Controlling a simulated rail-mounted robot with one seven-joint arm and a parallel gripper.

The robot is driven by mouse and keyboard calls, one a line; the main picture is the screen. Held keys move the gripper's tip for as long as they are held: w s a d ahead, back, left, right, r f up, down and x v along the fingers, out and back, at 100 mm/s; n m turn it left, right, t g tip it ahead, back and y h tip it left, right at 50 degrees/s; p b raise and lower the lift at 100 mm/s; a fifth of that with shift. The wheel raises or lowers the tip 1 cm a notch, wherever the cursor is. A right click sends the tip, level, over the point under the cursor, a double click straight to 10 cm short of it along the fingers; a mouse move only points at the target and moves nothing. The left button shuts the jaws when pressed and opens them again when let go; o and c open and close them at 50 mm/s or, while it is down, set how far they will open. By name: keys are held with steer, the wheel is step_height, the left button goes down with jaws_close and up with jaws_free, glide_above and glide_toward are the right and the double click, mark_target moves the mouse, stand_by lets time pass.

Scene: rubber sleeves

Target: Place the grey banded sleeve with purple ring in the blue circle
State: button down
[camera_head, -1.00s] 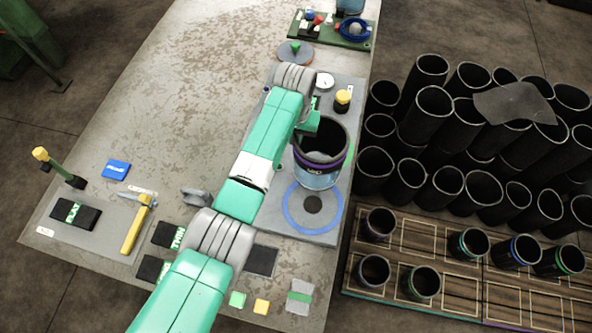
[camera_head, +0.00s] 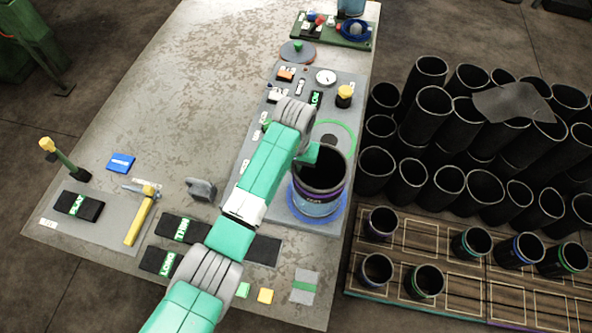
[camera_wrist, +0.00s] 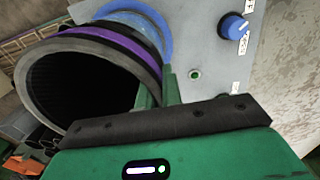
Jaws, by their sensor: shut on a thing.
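The grey banded sleeve with the purple ring (camera_head: 322,175) is upright at the front of the grey panel, over the blue circle (camera_head: 342,214). The blue circle shows around its lower end; I cannot tell whether its base touches the panel. My gripper (camera_head: 308,158) is shut on the sleeve's wall at its left side. In the wrist view the sleeve (camera_wrist: 110,45) has its dark open mouth towards the camera, with the purple band near the rim. The green fingers of my gripper (camera_wrist: 158,92) are at its wall, and the blue circle (camera_wrist: 150,22) shows behind it.
A green circle (camera_head: 351,135) lies behind the sleeve on the panel (camera_head: 357,88), near a yellow-topped button (camera_head: 344,92) and a gauge (camera_head: 325,77). Many black sleeves (camera_head: 440,180) stand to the right, with a wooden rack (camera_head: 450,293) in front. The table's left middle is clear.

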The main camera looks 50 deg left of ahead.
steer(key=shift+r, duration=0.15)
steer(key=c, duration=1.6)
jaws_free()
steer(key=shift+o, duration=0.2)
step_height(320, 180, up, 12)
steer(key=shift+p, duration=0.55)
